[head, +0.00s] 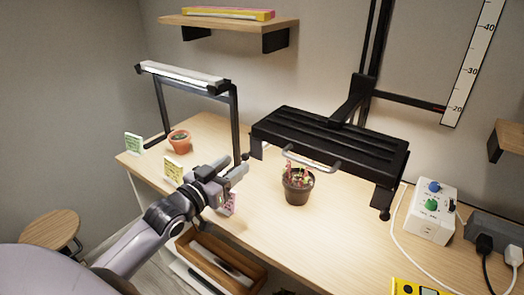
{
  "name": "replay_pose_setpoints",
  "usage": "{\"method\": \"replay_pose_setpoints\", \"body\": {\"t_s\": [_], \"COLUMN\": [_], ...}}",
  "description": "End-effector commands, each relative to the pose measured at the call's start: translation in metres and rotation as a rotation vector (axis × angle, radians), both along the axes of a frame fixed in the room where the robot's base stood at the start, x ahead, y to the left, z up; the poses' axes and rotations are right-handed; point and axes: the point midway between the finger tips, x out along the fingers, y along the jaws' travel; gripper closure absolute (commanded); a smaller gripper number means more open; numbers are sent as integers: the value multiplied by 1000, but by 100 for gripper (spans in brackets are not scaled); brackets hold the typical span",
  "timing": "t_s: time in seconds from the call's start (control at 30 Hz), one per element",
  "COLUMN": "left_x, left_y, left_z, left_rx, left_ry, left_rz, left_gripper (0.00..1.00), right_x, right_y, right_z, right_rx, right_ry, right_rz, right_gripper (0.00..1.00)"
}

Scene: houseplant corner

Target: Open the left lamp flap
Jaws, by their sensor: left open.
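On the left, a lamp (185,78) with a pale bar stands on a black frame at the back of the table. To its right, a larger black lamp hood (330,140) hangs from a black post, with a light grey bar handle (312,160) along its front edge. I cannot tell which part is the left flap. My left gripper (236,168) is open and empty above the table, left of and below the handle and apart from it. The right gripper is not in view.
A potted plant (297,187) stands under the hood's front. A small terracotta pot (180,141) and several small cards, one yellow (173,168), stand on the left. A control box (432,212) with knobs and cables is at right. A wooden box (218,268) is below the table edge.

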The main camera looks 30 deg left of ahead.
Motion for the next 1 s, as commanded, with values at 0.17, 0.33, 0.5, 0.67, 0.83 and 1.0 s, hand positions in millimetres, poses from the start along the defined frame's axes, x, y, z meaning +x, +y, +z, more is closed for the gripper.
{"method": "replay_pose_setpoints", "body": {"t_s": [0.17,0.33,0.5,0.67,0.83,1.0], "left_x": [10,30,50,64,70,71], "left_y": [0,-2,-4,-5,-5,-5], "left_z": [2,2,2,1,1,0], "left_rx": [-1,-1,-1,-1,-1,0], "left_ry": [-3,-3,-3,-2,-1,-1], "left_rz": [0,0,0,0,0,0], "left_gripper": [53,53,53,53,53,53], "right_x": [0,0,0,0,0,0], "right_y": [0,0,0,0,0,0], "right_z": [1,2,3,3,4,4], "right_rx": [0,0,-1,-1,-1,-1], "right_ry": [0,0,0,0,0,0], "right_rz": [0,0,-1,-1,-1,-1], "right_gripper": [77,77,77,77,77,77]}}
